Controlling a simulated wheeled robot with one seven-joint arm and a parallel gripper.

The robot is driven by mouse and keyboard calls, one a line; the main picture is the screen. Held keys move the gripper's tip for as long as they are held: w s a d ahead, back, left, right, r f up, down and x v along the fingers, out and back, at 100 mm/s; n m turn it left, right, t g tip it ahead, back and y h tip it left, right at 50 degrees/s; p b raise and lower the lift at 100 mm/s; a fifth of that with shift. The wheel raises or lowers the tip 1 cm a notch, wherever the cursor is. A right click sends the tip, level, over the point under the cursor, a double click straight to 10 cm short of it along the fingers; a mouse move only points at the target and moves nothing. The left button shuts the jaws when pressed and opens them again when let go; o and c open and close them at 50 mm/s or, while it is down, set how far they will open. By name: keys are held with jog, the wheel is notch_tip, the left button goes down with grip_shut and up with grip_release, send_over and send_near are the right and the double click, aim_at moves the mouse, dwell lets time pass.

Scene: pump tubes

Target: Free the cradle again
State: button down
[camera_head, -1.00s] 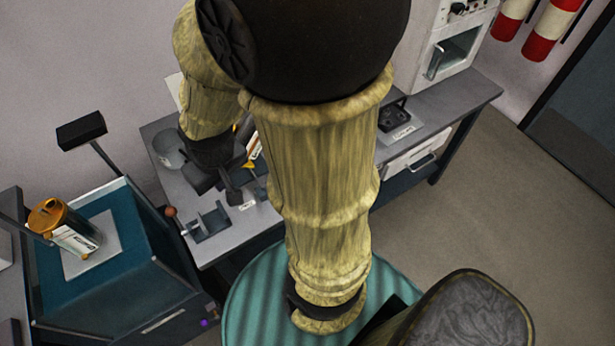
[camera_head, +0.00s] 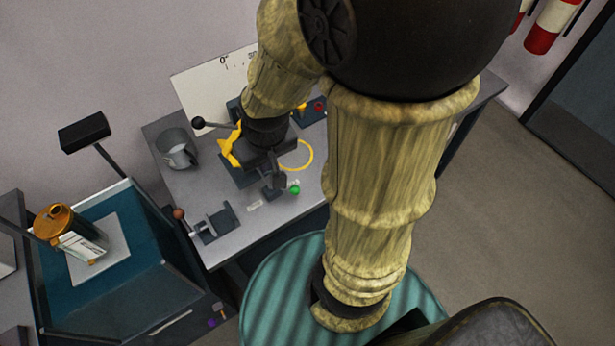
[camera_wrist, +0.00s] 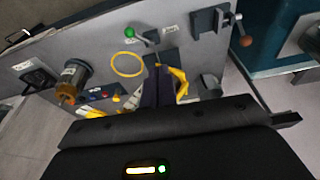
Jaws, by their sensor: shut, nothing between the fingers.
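I cannot tell for sure which thing is the cradle; a grey U-shaped bracket (camera_head: 217,224) on the bench looks empty and also shows in the wrist view (camera_wrist: 208,21). A tube with an orange cap (camera_head: 68,228) leans on a pale pad in the teal box at left. Another tube with an orange end (camera_wrist: 72,82) is on the bench in the wrist view; my arm hides it in the head view. My gripper (camera_head: 274,187) is shut and empty over the bench, beside yellow jaw-like parts (camera_head: 231,148). In the wrist view its fingers (camera_wrist: 158,72) are dark and partly unclear.
A yellow ring (camera_head: 308,155) and a green knob (camera_head: 295,188) are close to my gripper. The teal box (camera_head: 120,287) has a raised post with a black head (camera_head: 83,132).

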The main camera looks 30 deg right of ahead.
jog(key=w+d+f+m+g+y+p, duration=0.1)
jog(key=w+d+f+m+g+p, duration=0.3)
jog(key=w+d+m, duration=0.5)
jog(key=s+d+f+m+y+p, duration=0.1)
jog(key=d+f+m+y+p, duration=0.2)
jog(key=d+f+m, duration=0.3)
jog(key=d+f+y, duration=0.1)
jog(key=d+f, duration=0.4)
jog(key=shift+s+d+f, duration=0.3)
jog(key=shift+s, duration=0.1)
jog(key=shift+f, duration=0.1)
jog(key=p+x, duration=0.3)
jog(key=x, duration=0.6)
jog(key=shift+a, duration=0.2)
jog(key=a+p, duration=0.2)
jog(key=a, duration=0.1)
jog(key=shift+s+a, duration=0.1)
jog(key=shift+s, duration=0.25)
jog(key=shift+a, duration=0.35)
